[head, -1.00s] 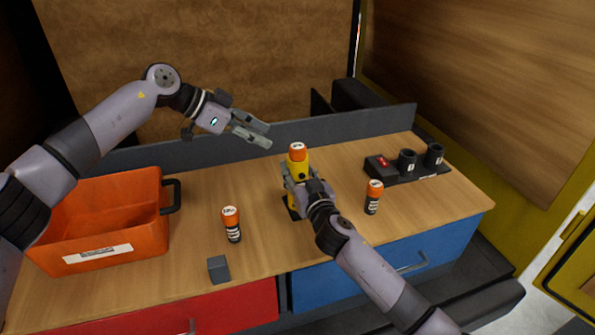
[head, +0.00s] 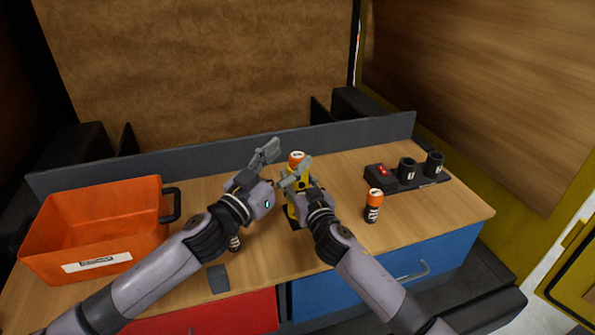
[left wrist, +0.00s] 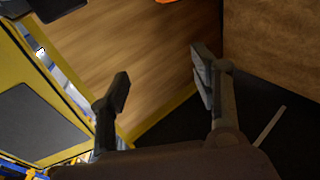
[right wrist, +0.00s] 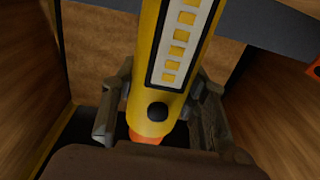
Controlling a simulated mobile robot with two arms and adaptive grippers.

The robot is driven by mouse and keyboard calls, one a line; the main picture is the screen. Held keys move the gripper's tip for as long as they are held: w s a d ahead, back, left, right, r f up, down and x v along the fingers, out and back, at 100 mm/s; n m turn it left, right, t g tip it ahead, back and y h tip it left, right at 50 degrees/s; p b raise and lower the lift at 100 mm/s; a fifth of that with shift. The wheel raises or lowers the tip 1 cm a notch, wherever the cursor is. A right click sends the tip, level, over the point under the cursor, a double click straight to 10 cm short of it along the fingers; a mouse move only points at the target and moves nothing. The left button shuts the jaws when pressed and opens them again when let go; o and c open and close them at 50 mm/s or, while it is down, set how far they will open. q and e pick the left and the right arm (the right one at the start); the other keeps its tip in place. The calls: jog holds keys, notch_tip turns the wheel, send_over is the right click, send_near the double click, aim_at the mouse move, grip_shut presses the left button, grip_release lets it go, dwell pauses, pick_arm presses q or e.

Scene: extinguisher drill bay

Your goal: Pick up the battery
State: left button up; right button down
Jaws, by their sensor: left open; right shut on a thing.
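My right gripper (head: 296,178) is shut on a yellow device (head: 291,211) that stands upright on the bench. An orange-capped battery (head: 296,157) shows at its top. In the right wrist view the yellow device (right wrist: 178,60) fills the space between the fingers (right wrist: 160,108). My left gripper (head: 265,154) is open and empty, just left of that orange cap. In the left wrist view its fingers (left wrist: 160,85) are apart with nothing between them. Another battery (head: 373,206), orange and black, stands to the right. A third battery (head: 234,244) is mostly hidden behind my left arm.
An orange bin (head: 95,215) stands at the left. A black holder with upright cups (head: 408,170) and a red patch is at the back right. A small grey block (head: 218,279) lies near the front edge. A low grey panel (head: 220,155) runs along the back.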

aim_at(294, 160)
pick_arm(q)
notch_tip(294, 160, down, 5)
jog(key=s+a+n+y, duration=0.2)
jog(key=a+y, duration=0.1)
jog(key=y, duration=0.1)
jog(key=x, duration=1.2)
jog(key=shift+c, duration=0.4)
grip_shut()
